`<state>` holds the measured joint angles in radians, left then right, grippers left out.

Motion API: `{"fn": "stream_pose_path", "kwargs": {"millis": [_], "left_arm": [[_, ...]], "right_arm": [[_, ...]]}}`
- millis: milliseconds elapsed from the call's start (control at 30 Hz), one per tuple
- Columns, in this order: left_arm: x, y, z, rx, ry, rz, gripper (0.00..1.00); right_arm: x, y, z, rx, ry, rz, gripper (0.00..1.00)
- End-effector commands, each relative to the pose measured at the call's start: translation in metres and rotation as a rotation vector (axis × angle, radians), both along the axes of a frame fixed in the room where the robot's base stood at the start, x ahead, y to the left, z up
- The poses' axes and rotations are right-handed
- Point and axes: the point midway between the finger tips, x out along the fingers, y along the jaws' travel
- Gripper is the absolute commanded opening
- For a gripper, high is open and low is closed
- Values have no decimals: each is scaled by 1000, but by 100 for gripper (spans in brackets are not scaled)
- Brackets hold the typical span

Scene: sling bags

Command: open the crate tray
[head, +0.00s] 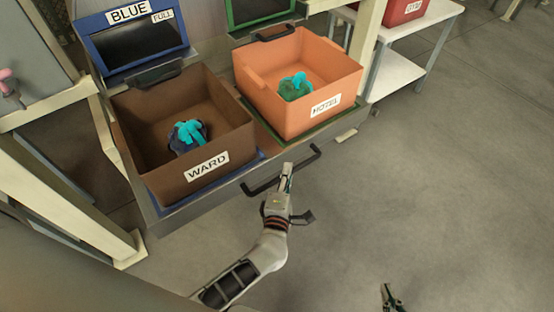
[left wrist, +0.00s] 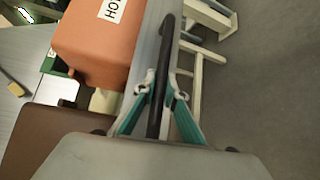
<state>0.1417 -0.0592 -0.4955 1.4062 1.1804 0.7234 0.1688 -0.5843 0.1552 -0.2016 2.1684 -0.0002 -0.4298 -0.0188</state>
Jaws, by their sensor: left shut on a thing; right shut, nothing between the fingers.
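The crate tray (head: 228,192) is a grey drawer-like shelf carrying a brown crate (head: 172,183) labelled WARD and an orange crate (head: 335,123) labelled HOTEL. A dark bar handle (head: 262,188) runs along its front edge. My left gripper (head: 287,172) is at the middle of this handle. In the left wrist view the left fingers (left wrist: 159,98) are shut around the dark handle bar (left wrist: 165,60), one on each side. My right gripper (head: 389,292) is at the bottom edge of the head view, shut and empty, well away from the tray.
Each crate holds a teal-and-dark bundle. A blue-framed BLUE/FULL panel (head: 130,35) and a green-framed panel (head: 258,10) stand behind. A white side table (head: 400,72) bears a red bin (head: 403,10). A cream post frame (head: 75,200) stands left. Floor in front and right is clear.

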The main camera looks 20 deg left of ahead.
Motion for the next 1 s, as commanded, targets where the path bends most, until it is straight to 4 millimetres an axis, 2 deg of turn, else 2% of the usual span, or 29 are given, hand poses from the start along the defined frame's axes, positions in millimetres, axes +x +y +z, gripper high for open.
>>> {"fn": "stream_pose_path", "kwargs": {"millis": [100, 300, 800, 833, 867, 1000], "left_arm": [[-13, -16, -2, -2, 4, -1, 0], [-24, -30, -1, 1, 2, -1, 0], [-27, -34, -1, 1, 2, 0, 0], [-27, -34, -1, 1, 2, 0, 19], [-27, -34, -1, 1, 2, 0, 27], [-27, -33, -1, 1, 1, 0, 29]], "right_arm": [[1, 0, 1, 1, -3, -1, 0], [4, 1, 4, 4, -11, 0, 0], [6, 3, 7, 5, -15, 2, 0], [6, 3, 7, 5, -15, 2, 0], [6, 2, 7, 5, -15, 2, 0], [6, 2, 7, 3, -16, 3, 0]]}}
